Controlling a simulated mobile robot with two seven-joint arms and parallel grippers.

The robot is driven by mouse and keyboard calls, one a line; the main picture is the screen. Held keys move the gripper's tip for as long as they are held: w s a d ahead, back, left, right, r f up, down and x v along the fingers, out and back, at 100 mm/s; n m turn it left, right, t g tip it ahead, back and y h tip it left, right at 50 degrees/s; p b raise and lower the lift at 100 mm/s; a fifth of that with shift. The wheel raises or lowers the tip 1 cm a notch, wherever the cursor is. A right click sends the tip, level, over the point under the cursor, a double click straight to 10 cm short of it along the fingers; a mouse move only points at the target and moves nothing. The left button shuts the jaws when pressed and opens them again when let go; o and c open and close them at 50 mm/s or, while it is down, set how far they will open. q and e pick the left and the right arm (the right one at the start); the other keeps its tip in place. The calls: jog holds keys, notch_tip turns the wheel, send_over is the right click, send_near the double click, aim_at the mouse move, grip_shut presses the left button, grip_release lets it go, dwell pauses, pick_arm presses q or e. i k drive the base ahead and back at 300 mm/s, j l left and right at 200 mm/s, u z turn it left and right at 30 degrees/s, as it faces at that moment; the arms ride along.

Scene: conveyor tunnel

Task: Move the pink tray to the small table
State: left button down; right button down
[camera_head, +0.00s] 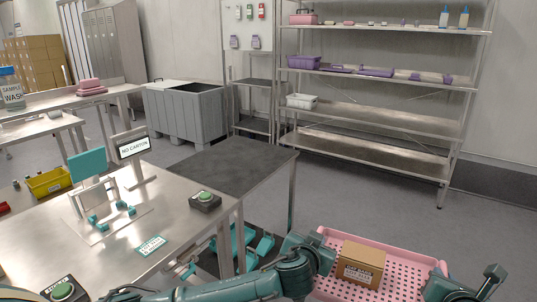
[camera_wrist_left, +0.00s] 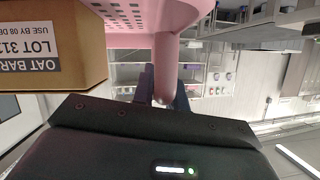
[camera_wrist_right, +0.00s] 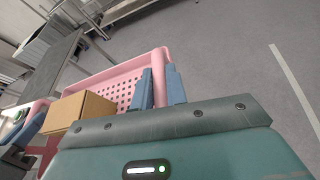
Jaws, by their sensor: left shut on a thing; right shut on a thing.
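The pink tray (camera_head: 403,274) is perforated and carries a brown carton (camera_head: 360,263). It is at the lower right of the head view, above the floor and to the right of the small dark-topped table (camera_head: 225,165). My left gripper (camera_head: 322,250) is shut on the tray's left side. In the left wrist view its fingers (camera_wrist_left: 166,92) close around the pink rim. My right gripper (camera_head: 438,276) is shut on the tray's right side. Its fingers (camera_wrist_right: 160,88) straddle the pink rim in the right wrist view. The carton's label reads OAT BAR in the left wrist view.
The small table's top looks bare. A steel workbench (camera_head: 170,205) with a NO CARTON sign (camera_head: 133,147) and green button box (camera_head: 205,200) adjoins it at the left. Grey bin (camera_head: 185,112) and shelving (camera_head: 375,115) stand behind. Floor between tray and shelving is clear.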

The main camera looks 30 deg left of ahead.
aim_at(236, 159)
jog(key=i+j, duration=0.25)
jog(key=i, duration=0.2)
jog(key=i+j, duration=0.2)
jog(key=i, duration=0.25)
jog(key=i+j, duration=0.25)
jog(key=i, duration=2)
jog(key=i+u, duration=0.5)
jog(key=u, duration=2.3)
jog(key=k+j, duration=0.05)
